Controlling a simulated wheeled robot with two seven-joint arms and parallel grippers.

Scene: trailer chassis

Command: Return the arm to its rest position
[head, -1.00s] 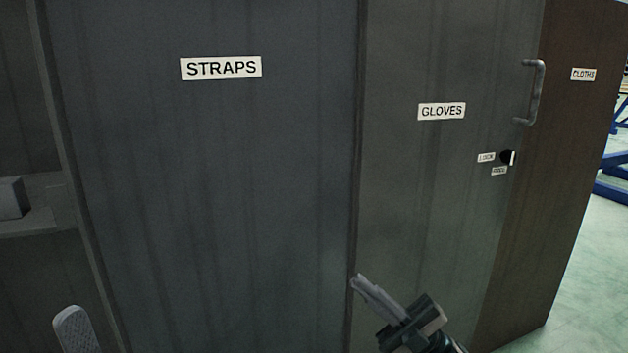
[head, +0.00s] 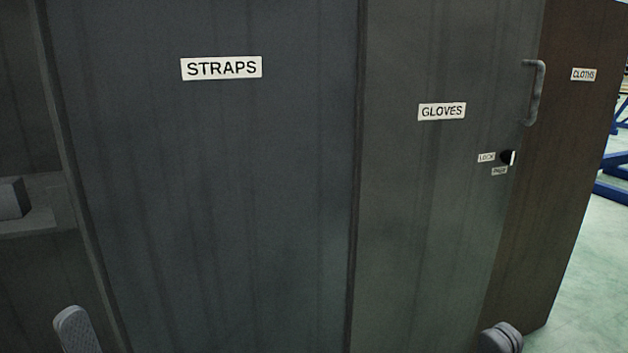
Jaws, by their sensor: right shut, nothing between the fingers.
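Neither gripper's fingers show in the head view now. A rounded grey part of my right arm (head: 500,339) shows at the bottom right edge, in front of the lower cabinet. A similar grey part of my left arm (head: 76,330) shows at the bottom left. Both arm parts are cut off by the bottom of the picture, so the rest of each arm is hidden.
A dark cabinet fills the view, with a STRAPS panel (head: 221,190) and a GLOVES door (head: 430,220) with a handle (head: 537,92) and lock knob (head: 508,158). A brown CLOTHS side (head: 560,180) stands right. Green floor (head: 595,260) is clear there.

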